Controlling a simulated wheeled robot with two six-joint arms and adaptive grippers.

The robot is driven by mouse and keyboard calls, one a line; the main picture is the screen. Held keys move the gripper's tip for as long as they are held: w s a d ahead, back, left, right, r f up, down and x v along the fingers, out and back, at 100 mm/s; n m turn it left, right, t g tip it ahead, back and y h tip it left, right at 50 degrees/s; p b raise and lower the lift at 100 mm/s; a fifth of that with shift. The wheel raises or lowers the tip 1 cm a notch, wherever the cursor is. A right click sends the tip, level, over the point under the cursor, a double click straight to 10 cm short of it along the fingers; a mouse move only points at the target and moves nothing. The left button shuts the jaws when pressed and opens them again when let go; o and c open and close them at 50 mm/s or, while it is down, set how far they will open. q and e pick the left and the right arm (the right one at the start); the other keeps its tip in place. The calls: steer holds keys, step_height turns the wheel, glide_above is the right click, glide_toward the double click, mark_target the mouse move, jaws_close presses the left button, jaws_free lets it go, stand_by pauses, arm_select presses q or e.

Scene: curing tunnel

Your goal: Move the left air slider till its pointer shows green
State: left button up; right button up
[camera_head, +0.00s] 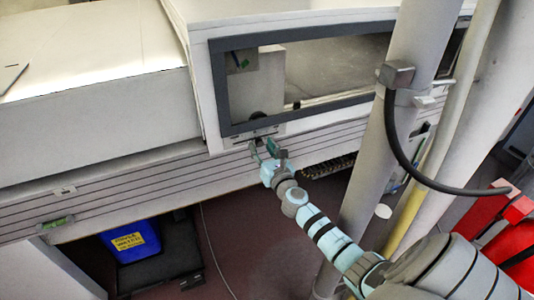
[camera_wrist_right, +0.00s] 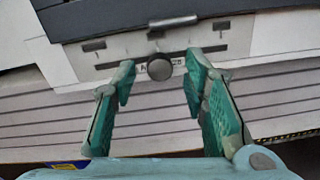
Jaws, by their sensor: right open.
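A pale slider plate (camera_wrist_right: 225,37) sits below the dark window frame in the right wrist view. It carries a dark horizontal slot and a round dark knob (camera_wrist_right: 159,67). My right gripper (camera_wrist_right: 160,72) is open, with its green fingers on either side of the knob and a gap at each side. In the head view my right gripper (camera_head: 263,149) is at the plate under the window's lower left corner and hides part of it. Small lettering shows beside the knob, partly covered. I cannot make out the pointer or its colour. My left gripper is not in view.
A blue bin (camera_head: 131,240) with a yellow label sits low at left. A small green plate (camera_head: 55,223) is on the ribbed rail. Red equipment (camera_head: 505,225) is at right.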

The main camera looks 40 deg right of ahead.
steer(key=v, duration=1)
steer(key=shift+s, duration=0.25)
